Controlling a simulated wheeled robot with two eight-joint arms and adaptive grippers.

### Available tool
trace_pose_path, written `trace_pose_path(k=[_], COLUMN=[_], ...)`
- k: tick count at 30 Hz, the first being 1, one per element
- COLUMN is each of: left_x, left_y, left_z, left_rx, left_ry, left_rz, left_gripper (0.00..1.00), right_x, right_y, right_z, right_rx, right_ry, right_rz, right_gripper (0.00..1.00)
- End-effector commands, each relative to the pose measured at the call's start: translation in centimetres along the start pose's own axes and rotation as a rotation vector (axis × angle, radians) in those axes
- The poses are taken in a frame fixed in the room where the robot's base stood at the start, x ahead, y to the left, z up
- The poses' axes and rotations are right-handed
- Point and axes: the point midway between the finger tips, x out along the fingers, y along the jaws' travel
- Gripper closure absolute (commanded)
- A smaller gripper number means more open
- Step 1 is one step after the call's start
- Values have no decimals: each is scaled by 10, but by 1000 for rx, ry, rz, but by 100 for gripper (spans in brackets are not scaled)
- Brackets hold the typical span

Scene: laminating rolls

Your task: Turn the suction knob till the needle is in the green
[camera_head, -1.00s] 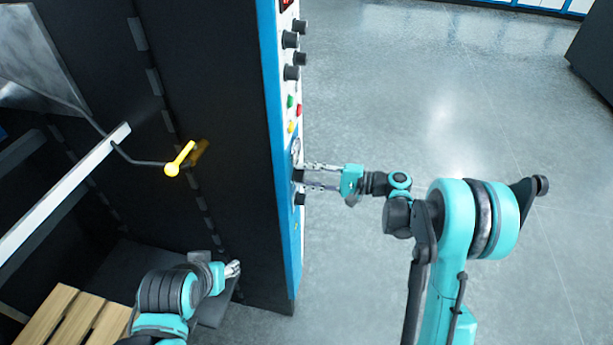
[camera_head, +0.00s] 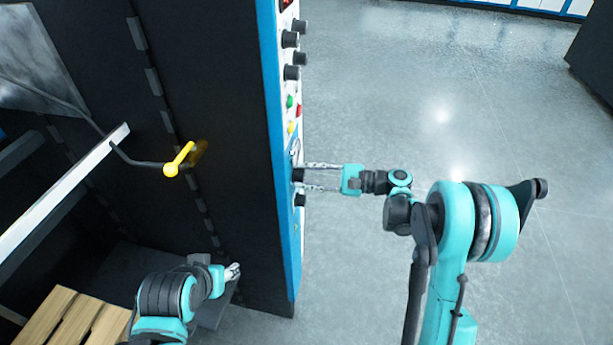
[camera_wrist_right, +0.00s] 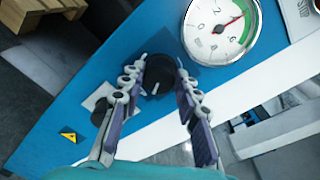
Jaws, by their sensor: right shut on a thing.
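The suction knob (camera_wrist_right: 158,75) is dark and round with a white mark, on the blue panel in the right wrist view. My right gripper (camera_wrist_right: 163,62) is shut on it, one finger on each side. In the head view my right gripper (camera_head: 304,176) reaches the panel's edge from the right. The round white gauge (camera_wrist_right: 220,30) is just above the knob, with a green band along its right side. Its red needle (camera_wrist_right: 230,22) points up and right, with its tip at the green band. My left gripper (camera_head: 232,271) hangs low by the dark cabinet, its fingers too small to judge.
A second dark knob (camera_wrist_right: 100,112) is left of the held one, near a yellow warning label (camera_wrist_right: 69,135). More knobs (camera_head: 291,72) and coloured buttons line the panel further up. A yellow handle (camera_head: 178,160) sticks out at the left.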

Motion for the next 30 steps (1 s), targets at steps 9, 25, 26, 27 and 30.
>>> trace_pose_path(k=[9,25,26,27,30], left_x=[0,0,0,0,0], left_y=[0,0,0,0,0], left_z=[0,0,0,0,0], left_rx=[0,0,0,0,0], left_ry=[0,0,0,0,0], left_rz=[0,0,0,0,0], left_gripper=[55,55,55,55,55], right_x=[0,-5,-8,-13,-31], right_y=[0,0,0,-1,-1], right_z=[0,0,-1,-1,-1], right_rx=[3,2,2,2,2], right_ry=[1,1,2,2,3], right_rz=[0,-1,-1,-2,-3], right_gripper=[97,47,47,47,47])
